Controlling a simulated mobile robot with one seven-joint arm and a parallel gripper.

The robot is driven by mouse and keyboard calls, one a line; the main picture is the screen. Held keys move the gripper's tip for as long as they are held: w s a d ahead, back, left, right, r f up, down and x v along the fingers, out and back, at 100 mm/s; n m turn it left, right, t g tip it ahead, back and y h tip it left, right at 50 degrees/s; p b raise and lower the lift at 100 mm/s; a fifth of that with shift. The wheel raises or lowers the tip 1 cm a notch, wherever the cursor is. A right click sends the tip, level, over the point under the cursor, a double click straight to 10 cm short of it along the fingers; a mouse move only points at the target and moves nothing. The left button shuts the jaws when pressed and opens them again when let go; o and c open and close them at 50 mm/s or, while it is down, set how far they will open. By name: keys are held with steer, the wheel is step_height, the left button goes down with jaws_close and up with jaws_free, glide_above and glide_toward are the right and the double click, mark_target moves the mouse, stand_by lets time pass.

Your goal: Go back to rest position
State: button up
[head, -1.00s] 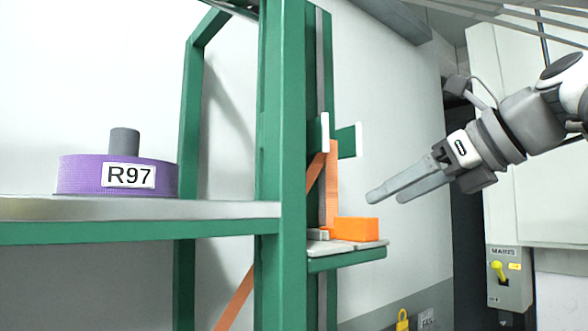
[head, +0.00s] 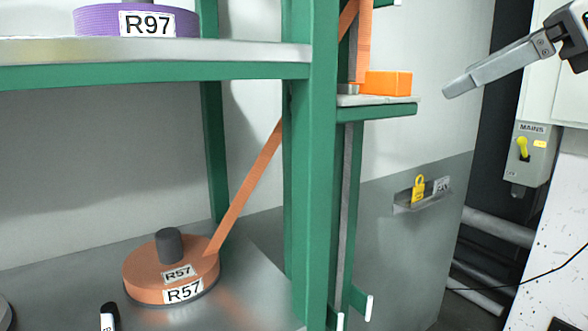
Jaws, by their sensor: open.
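My gripper (head: 449,91) is at the upper right of the head view, to the right of the green frame and apart from everything. It holds nothing that I can see. In this view its fingers overlap, and much of my arm is cut off by the picture's edge.
A green rack (head: 322,180) stands at the centre. A purple R97 roll (head: 90,21) is on its upper shelf; an orange R57 roll (head: 150,275) is below, its webbing running up. An orange block (head: 388,83) sits on a small ledge. A mains switch box (head: 527,160) and yellow padlock (head: 418,190) are right.

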steer(key=s+a+f+n+g+h, duration=0.1)
steer(key=s+a+f+n+h, duration=0.1)
steer(key=f+n, duration=0.6)
steer(key=s+a+f+n+g+h, duration=0.2)
steer(key=f+n, duration=0.7)
steer(key=f, duration=0.6)
steer(key=s+a+f+n+g+h, duration=0.1)
steer(key=s+a+f+n+h, duration=0.1)
steer(key=s+f+n, duration=0.3)
step_height(320, 180, down, 7)
steer(key=a+n, duration=0.1)
steer(key=n, duration=0.2)
steer(key=shift+s+a+f+n+g+h, duration=0.2)
steer(key=shift+s+n+g+h, duration=0.05)
steer(key=shift+n+g+h, duration=0.05)
